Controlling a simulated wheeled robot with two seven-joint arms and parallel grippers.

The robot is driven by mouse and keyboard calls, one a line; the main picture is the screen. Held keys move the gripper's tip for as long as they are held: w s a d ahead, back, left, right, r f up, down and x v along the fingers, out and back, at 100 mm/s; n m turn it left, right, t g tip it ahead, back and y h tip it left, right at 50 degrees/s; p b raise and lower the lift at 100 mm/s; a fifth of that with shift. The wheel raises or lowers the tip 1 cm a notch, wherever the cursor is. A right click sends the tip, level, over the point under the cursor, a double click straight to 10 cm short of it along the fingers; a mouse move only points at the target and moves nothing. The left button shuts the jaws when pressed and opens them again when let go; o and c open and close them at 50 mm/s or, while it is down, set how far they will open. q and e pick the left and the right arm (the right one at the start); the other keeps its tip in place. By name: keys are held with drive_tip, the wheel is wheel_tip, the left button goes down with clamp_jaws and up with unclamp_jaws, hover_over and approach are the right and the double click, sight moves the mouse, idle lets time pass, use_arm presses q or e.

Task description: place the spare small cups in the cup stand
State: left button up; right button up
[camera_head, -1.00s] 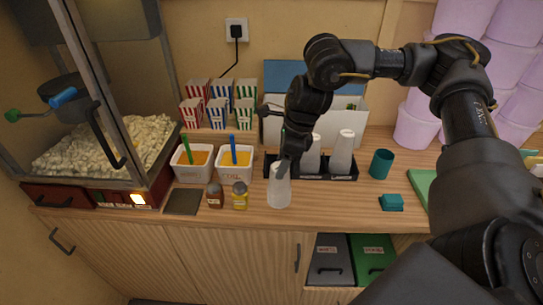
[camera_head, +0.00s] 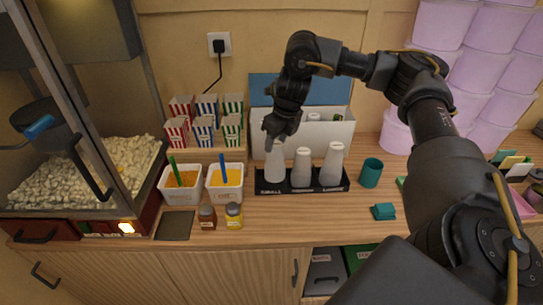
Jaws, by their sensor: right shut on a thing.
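My right gripper (camera_head: 271,142) reaches down from above and is shut on a whitish small cup stack (camera_head: 275,164). That cup stack is upright at the left place of the black cup stand (camera_head: 338,185), over the label that reads "SMALL". I cannot tell whether its base touches the stand's floor. Two more whitish cup stacks, the middle one (camera_head: 302,167) and the right one (camera_head: 332,164), stand in the other places. The fingertips are partly hidden by the dark wrist. My left gripper is not in view.
A white box with a blue lid (camera_head: 276,91) stands behind the stand. White tubs (camera_head: 225,194) with yellow contents and two small jars (camera_head: 234,216) are to the left. A teal cup (camera_head: 370,172) and teal block (camera_head: 383,212) are to the right. The counter before the stand is clear.

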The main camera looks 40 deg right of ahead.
drive_tip(key=w+d+f, duration=0.3)
drive_tip(key=w+f, duration=0.2)
drive_tip(key=f, duration=0.4)
drive_tip(key=shift+w+f+b, duration=0.2)
drive_tip(key=shift+f+b, duration=0.05)
drive_tip(key=shift+b, duration=0.2)
drive_tip(key=shift+a+f, duration=0.1)
drive_tip(key=o, duration=1.3)
drive_tip(key=shift+c, duration=0.2)
drive_tip(key=p+v, duration=0.1)
drive_tip(key=v, duration=1.1)
drive_tip(key=shift+p, duration=0.4)
